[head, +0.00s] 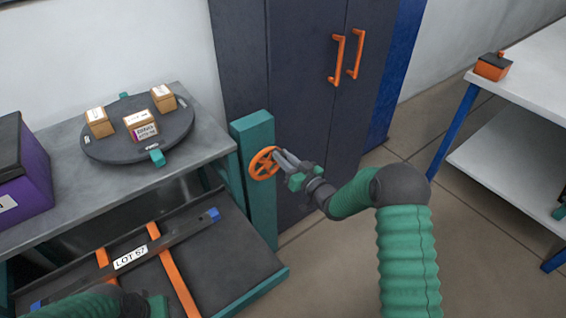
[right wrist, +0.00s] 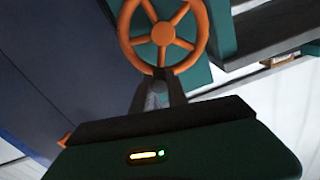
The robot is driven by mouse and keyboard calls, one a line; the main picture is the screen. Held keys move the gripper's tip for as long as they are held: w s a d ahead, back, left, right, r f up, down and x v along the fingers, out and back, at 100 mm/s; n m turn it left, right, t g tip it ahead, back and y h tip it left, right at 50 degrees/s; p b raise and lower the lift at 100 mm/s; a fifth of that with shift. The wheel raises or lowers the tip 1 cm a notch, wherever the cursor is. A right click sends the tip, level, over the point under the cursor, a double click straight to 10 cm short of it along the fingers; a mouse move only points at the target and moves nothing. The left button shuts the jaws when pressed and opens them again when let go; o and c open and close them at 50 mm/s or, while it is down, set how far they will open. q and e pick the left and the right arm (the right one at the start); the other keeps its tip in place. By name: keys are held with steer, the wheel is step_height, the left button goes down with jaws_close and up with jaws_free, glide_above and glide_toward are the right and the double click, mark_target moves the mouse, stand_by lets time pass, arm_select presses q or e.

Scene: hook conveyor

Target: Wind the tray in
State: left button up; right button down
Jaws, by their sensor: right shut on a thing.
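An orange spoked handwheel (head: 263,163) is mounted on a teal post (head: 257,205) in the head view. My right gripper (head: 282,160) is shut on the wheel at its right side. In the right wrist view the wheel (right wrist: 163,34) stands at the top, with my right gripper (right wrist: 163,84) at its lower rim. A dark tray (head: 232,268) with teal edging lies low at the left of the post. Orange straps and a dark bar labelled LOT 57 (head: 130,258) lie across it. My left arm shows at the bottom left; its fingertips are not visible.
A grey bench (head: 205,148) above the tray holds a round dark turntable (head: 105,150) with three small boxes. A purple box (head: 25,180) stands at the left. A dark cabinet (head: 300,90) is behind the post. A white table (head: 530,75) stands at the right, with open floor between.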

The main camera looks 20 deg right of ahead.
steer(key=shift+d+f+m, duration=0.35)
steer(key=shift+f+m, duration=0.05)
steer(key=shift+m, duration=0.1)
step_height(320, 180, down, 8)
steer(key=d+m, duration=0.2)
steer(key=m, duration=1.3)
arm_select(q)
steer(key=shift+s+f+b, duration=0.15)
steer(key=shift+f+b, duration=3.1)
steer(key=shift+b, duration=0.1)
arm_select(e)
steer(key=s+a+f+m, duration=0.1)
steer(key=a+m, duration=0.2)
steer(key=m, duration=0.5)
steer(key=a+f+m, duration=0.2)
steer(key=a+m, duration=0.2)
steer(key=m, duration=0.5)
steer(key=shift+s+f, duration=0.3)
steer(key=shift+s, duration=0.1)
steer(key=shift+r, duration=0.1)
